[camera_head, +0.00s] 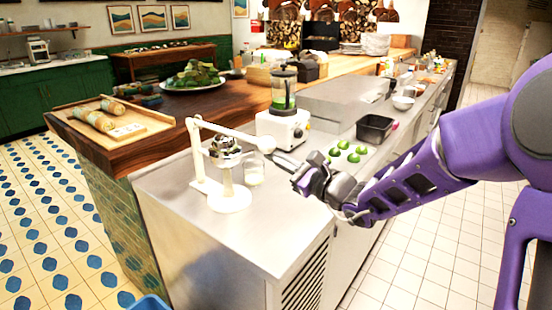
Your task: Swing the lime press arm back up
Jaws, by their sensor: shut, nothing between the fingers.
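The white lime press (232,196) stands near the front left of the steel counter. Its white arm (232,132) runs from the top of the rear post out to the right, sloping slightly down to a rounded end. The arm passes above the press's metal cup (225,150). My gripper (279,157) reaches in from the right, shut and empty, its fingertips just right of and below the arm's end. I cannot tell if they touch it.
A glass (254,172) stands between the press and my gripper. A blender (283,118) is close behind. Several limes (344,145) and a dark bin (374,128) lie to the right. Bare steel (240,245) is in front of the press.

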